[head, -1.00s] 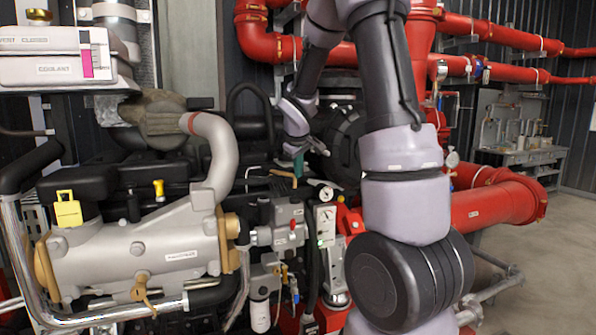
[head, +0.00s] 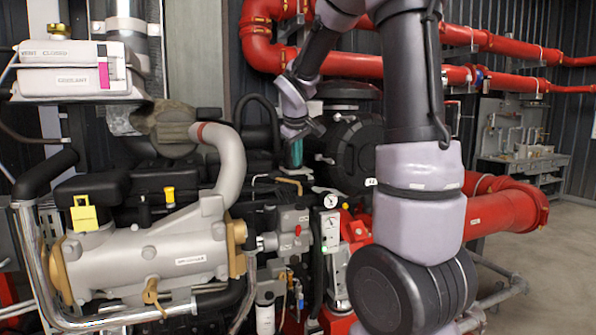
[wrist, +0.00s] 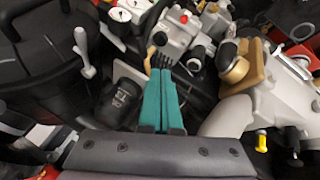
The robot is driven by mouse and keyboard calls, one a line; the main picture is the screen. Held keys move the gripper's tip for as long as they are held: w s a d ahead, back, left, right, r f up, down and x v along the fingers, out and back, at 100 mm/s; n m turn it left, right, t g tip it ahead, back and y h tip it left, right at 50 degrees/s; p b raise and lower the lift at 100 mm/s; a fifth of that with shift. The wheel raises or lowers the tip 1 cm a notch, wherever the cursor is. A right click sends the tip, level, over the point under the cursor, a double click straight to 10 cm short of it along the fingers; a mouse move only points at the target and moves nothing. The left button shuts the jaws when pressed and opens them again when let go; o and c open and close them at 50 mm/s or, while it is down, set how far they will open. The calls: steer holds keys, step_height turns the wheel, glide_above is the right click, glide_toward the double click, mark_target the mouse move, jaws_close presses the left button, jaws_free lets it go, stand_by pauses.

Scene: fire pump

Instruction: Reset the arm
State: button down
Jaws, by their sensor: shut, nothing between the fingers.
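My gripper (head: 297,154) hangs in the head view from my grey and black arm, over the engine's far side and left of a round black housing (head: 358,150). Its teal fingers (wrist: 161,100) show in the wrist view pressed together, with nothing between them. They point toward the grey valve block (wrist: 180,32) and gauges, apart from them as far as I can tell. My arm's upper links stand bent in front of the red pipes and hide part of them.
The engine with its silver manifold (head: 150,250) and yellow tag (head: 84,213) fills the left. The coolant tank (head: 75,78) is at upper left. A large red pipe (head: 505,208) is right of my arm. Open floor (head: 565,270) lies at the lower right.

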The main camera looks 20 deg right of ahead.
steer(key=s+a+r+m+y, duration=0.1)
steer(key=s+a+m, duration=0.1)
steer(key=s, duration=0.7)
steer(key=s+a+r+m+t+y, duration=0.1)
steer(key=s+a+r+m+y, duration=0.1)
steer(key=s, duration=0.6)
steer(key=s+a+r+m+y, duration=0.1)
steer(key=s+a+m, duration=0.3)
steer(key=s, duration=0.5)
steer(key=shift+s+a+r+y, duration=0.2)
steer(key=shift+s+r+y, duration=0.15)
steer(key=shift+r, duration=0.25)
steer(key=shift+w, duration=0.1)
